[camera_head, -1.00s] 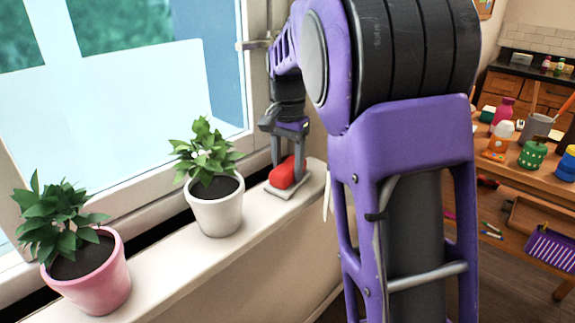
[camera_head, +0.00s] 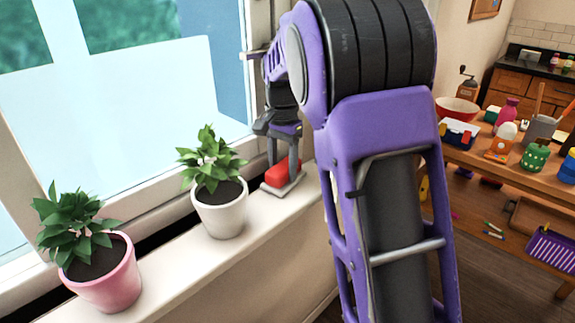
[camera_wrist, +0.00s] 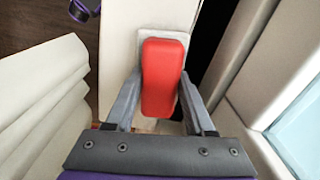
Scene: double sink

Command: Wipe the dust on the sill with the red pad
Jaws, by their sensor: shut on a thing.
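The red pad (camera_head: 285,173) has a red block on top of a flat pale grey base. It is low on the white sill (camera_head: 267,212), at the sill's far end. It also shows in the wrist view (camera_wrist: 161,75), upright between the two grey fingers. My gripper (camera_head: 283,165) points down and is shut on the red block, one finger on each side. The base looks flat against the sill, but I cannot tell for sure that it touches. I cannot make out dust on the visible sill; the area under the pad is hidden.
A white pot (camera_head: 221,212) with a leafy plant stands on the sill just left of the pad. A pink pot (camera_head: 108,283) stands nearer. The window frame runs along the sill's back. A cluttered wooden table (camera_head: 490,165) is at right. The sill between the pots is clear.

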